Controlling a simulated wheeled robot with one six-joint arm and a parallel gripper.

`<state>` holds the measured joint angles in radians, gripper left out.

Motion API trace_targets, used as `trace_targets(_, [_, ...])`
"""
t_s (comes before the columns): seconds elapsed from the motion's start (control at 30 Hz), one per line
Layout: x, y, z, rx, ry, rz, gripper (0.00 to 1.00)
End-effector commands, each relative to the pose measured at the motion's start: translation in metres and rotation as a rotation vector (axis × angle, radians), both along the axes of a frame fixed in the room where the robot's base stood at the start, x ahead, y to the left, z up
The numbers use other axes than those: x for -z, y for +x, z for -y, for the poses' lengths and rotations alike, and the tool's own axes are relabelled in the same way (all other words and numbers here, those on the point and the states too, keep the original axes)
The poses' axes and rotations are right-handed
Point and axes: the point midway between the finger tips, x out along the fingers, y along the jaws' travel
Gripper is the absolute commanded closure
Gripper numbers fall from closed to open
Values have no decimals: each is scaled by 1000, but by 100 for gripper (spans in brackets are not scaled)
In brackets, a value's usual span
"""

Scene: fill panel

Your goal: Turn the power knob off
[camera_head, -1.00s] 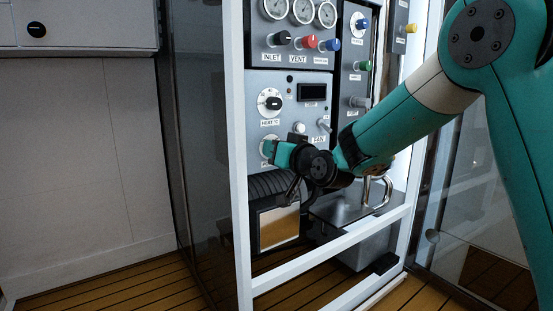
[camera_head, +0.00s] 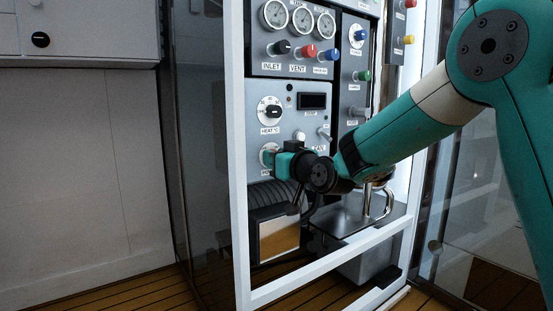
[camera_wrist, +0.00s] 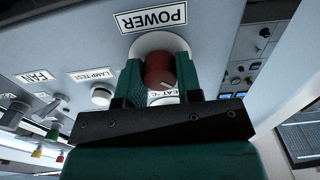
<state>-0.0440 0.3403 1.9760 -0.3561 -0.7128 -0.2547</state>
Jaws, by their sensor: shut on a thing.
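The red power knob (camera_wrist: 160,68) sits on a pale round dial plate beside the POWER label (camera_wrist: 153,17), which shows upside down in the wrist view. A white pointer mark is on the knob face and looks tilted. The two teal fingers of my gripper (camera_wrist: 158,76) stand on either side of the knob and are shut on it. In the head view my gripper (camera_head: 277,162) reaches the panel just below the HEAT knob. There it hides most of the power knob; only part of the pale dial plate (camera_head: 265,153) shows.
The HEAT knob (camera_head: 271,111) is just above, with a dark display (camera_head: 312,101) to its right. The lamp test button (camera_wrist: 101,95) and the FAN label (camera_wrist: 37,76) are nearby. A white frame post (camera_head: 240,150) stands close left. A black ribbed hose (camera_head: 272,193) lies below.

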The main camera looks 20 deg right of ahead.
Motion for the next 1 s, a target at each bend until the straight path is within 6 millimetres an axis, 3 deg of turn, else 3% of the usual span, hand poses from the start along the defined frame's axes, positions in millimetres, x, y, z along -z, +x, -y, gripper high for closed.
trace_targets(0.03, [1,0,0,0,-2,-3,65])
trace_targets(0.13, [1,0,0,0,-1,-2,42])
trace_targets(0.43, [0,-1,0,0,1,0,42])
trace_targets(0.57, [-2,-11,4,1,2,-1,42])
trace_targets(1.0, [0,-110,37,6,3,-1,42])
